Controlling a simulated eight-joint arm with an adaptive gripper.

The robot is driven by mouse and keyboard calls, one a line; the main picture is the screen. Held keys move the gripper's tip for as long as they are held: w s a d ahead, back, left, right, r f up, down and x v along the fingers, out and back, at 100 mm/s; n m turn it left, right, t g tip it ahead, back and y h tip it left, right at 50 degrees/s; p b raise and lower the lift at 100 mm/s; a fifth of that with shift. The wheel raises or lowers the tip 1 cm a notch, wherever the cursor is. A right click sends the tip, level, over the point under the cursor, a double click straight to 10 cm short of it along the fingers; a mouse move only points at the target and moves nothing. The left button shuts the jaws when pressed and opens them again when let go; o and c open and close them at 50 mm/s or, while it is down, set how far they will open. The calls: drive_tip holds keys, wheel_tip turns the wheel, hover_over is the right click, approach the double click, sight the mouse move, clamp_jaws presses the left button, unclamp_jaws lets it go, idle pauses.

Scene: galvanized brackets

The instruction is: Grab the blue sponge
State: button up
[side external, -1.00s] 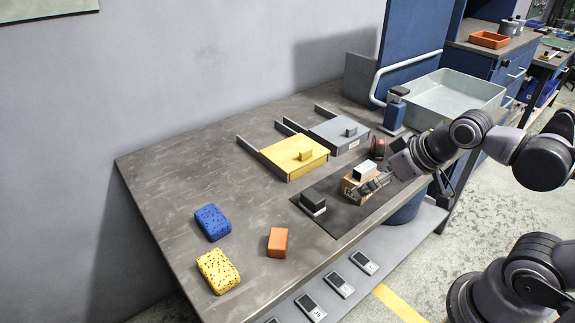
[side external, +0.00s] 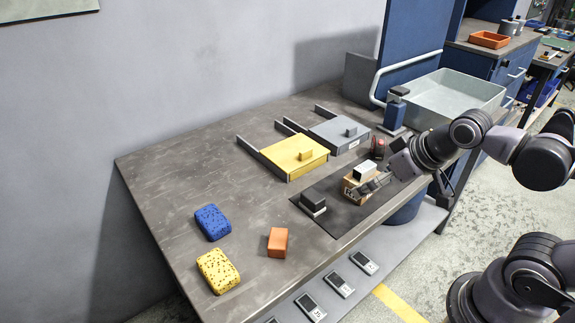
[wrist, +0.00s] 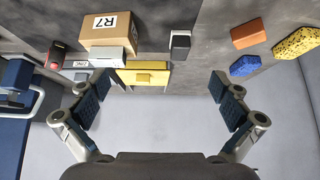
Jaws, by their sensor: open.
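The blue sponge (side external: 212,222) is a speckled block lying flat at the left of the bench, just behind the yellow sponge. It also shows in the wrist view (wrist: 245,66), at the right. My gripper (side external: 376,183) is at the right side of the bench, beside a cardboard box, far from the blue sponge. In the wrist view my gripper (wrist: 162,92) has its two fingers spread wide, with nothing held between them.
A yellow sponge (side external: 218,271) and an orange block (side external: 278,242) lie near the blue sponge. A yellow drawer-like box (side external: 295,153), a grey one (side external: 340,133), a black-and-white block (side external: 313,203) and the cardboard box (side external: 352,186) stand between. Bare bench surrounds the sponge's left and back.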

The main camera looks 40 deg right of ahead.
drive_tip(key=w+a+r+n+g, duration=0.2)
drive_tip(key=w+a+r+n, duration=0.35)
drive_tip(key=w, duration=0.25)
drive_tip(key=n+g, duration=0.5)
drive_tip(key=n, duration=0.8)
hover_over(206, 220)
wheel_tip(206, 220, down, 8)
drive_tip(key=shift+m, duration=0.25)
wheel_tip(206, 220, down, 10)
drive_tip(key=shift+f, duration=0.15)
drive_tip(key=c, duration=0.9)
